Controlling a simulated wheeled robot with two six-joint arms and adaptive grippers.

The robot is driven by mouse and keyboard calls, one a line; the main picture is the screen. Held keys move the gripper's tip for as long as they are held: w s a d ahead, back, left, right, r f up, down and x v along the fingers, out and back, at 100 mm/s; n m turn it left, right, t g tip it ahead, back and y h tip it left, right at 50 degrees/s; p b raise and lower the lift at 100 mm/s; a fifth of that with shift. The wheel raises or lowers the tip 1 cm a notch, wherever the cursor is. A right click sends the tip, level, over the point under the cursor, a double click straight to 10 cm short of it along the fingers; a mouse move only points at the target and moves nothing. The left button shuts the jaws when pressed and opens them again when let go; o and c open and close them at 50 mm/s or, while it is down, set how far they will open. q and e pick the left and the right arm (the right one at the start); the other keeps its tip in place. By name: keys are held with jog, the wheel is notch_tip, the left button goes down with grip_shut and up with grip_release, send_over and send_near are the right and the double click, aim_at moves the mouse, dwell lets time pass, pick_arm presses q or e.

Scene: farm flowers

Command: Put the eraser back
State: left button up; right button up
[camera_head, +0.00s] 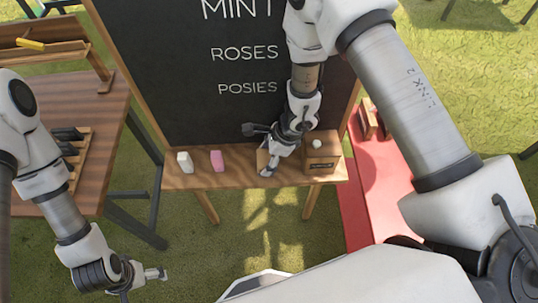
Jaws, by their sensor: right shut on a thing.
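My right gripper (259,151) is shut on a tan, wood-coloured block (263,158), likely the eraser, at the middle of the wooden ledge (240,181) below the blackboard. The gripper hides much of the block, and I cannot tell whether it touches the ledge. A wooden box (322,158) with a small dark label and a white round thing on top stands to its right on the ledge. My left gripper (143,284) looks open and empty, low at the left over the grass.
A white block (185,162) and a pink block (217,160) stand left on the ledge. The blackboard (190,60) rises behind. A wooden table (95,150) with a rack (75,160) is at the left. A red surface (395,185) lies right of the ledge.

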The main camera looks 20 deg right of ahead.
jog(key=shift+a+f+b, duration=0.1)
jog(key=shift+a+b, duration=0.2)
jog(key=o, duration=1.6)
jog(key=shift+o, duration=0.3)
jog(key=shift+d, duration=0.2)
jog(key=shift+a+r+p, duration=0.1)
jog(key=shift+r+p, duration=0.2)
jog(key=shift+p, duration=0.15)
jog(key=shift+d+r+b, duration=0.2)
jog(key=shift+r+b, duration=0.15)
jog(key=v, duration=1.1)
